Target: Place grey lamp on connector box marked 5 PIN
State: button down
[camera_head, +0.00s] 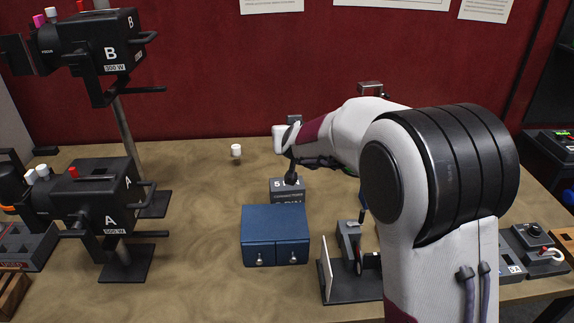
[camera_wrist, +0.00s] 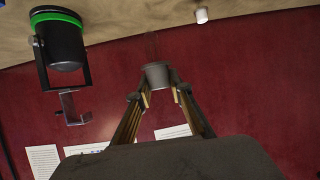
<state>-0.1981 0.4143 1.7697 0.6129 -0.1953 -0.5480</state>
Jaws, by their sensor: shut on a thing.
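My gripper (camera_wrist: 158,94) is shut on a grey cup-shaped lamp (camera_wrist: 157,76), which shows between the two fingertips in the wrist view. In the head view, dark parts of the gripper show just above and behind the connector box marked 5 PIN (camera_head: 288,186). The box stands on the table behind a blue two-door cabinet, and its lettering is partly covered. The held lamp cannot be made out clearly in the head view. Whether it touches the box cannot be told.
The blue cabinet (camera_head: 275,222) stands in front of the box. A small white cylinder (camera_head: 236,151) is to its left. Black spotlights A (camera_head: 98,205) and B (camera_head: 92,45) stand at left. A green-ringed black lamp (camera_wrist: 62,42) shows in the wrist view. The table (camera_head: 200,185) left of the cabinet is clear.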

jog(key=shift+f, duration=2.55)
jog(key=shift+f, duration=1.85)
jog(key=shift+f, duration=0.1)
jog(key=c, duration=1.8)
grip_release()
jog(key=shift+s, duration=0.1)
